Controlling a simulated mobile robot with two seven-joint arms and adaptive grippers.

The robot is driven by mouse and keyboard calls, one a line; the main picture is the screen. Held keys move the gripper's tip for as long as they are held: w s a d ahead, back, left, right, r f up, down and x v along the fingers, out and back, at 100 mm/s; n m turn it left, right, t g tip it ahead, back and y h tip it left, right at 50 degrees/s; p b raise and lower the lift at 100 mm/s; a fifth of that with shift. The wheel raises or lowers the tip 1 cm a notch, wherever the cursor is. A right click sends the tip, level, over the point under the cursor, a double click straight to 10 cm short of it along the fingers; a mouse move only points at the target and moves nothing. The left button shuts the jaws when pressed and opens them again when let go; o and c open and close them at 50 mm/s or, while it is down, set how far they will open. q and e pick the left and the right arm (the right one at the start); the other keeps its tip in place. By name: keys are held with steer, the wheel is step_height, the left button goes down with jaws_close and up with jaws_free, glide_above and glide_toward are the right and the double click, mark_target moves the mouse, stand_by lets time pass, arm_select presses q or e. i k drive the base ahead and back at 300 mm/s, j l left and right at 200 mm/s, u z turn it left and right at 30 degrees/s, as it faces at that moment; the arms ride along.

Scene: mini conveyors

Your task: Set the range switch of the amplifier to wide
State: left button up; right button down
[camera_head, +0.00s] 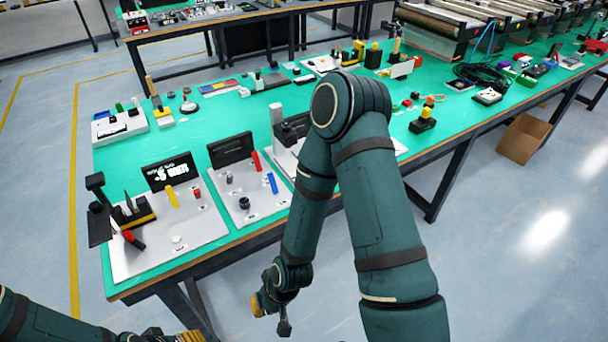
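I cannot tell which device is the amplifier; no label is readable. A pale panel (208,229) at the table's front left carries a lit display, a yellow lever (172,196) and a red one (196,193). The panel beside it (262,209) has a dark screen (230,149), a red lever (256,160), a blue lever (272,183) and a black knob (244,203). A third device (291,130) is partly hidden behind my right arm. My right gripper (270,314) hangs below the table's front edge, empty, its fingers apart. My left gripper (172,337) is cut off at the bottom edge.
The green table (213,104) holds many small devices along its back and right side. A black stand (100,213) rises at its left front corner. Conveyors (428,28) stand behind, and a cardboard box (523,139) lies on the floor at right.

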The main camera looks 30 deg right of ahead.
mark_target(271, 177)
steer(key=z, duration=0.8)
